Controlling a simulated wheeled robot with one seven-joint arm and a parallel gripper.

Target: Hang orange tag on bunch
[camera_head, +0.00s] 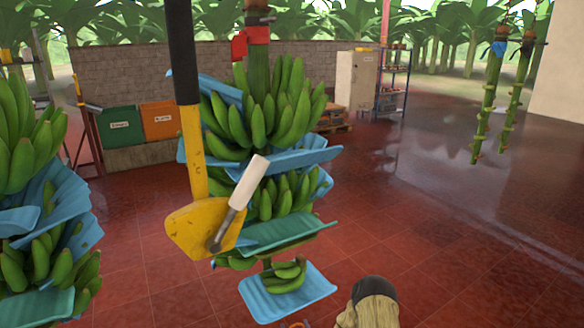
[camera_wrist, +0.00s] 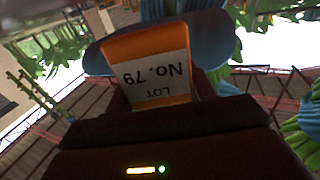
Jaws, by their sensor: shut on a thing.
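My gripper (camera_wrist: 150,105) is shut on the orange tag (camera_wrist: 116,46) in the wrist view. The tag has a white label reading "LOT No. 79", upside down there. Blue surfaces show behind it. In the head view a green banana bunch (camera_head: 287,112) hangs from a thick stem at the centre, with blue and teal sheets between its hands. A red piece (camera_head: 239,45) is at the stem's top. I cannot make out my gripper or the tag in the head view. Another bunch (camera_head: 20,150) hangs at the left edge.
A yellow piece with a black upper part (camera_head: 192,150) and a white-handled piece (camera_head: 249,181) partly cover the central bunch. Two bare stems (camera_head: 488,105) hang at the right. Green (camera_head: 119,126) and orange (camera_head: 158,121) bins stand behind. The red floor at right is clear.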

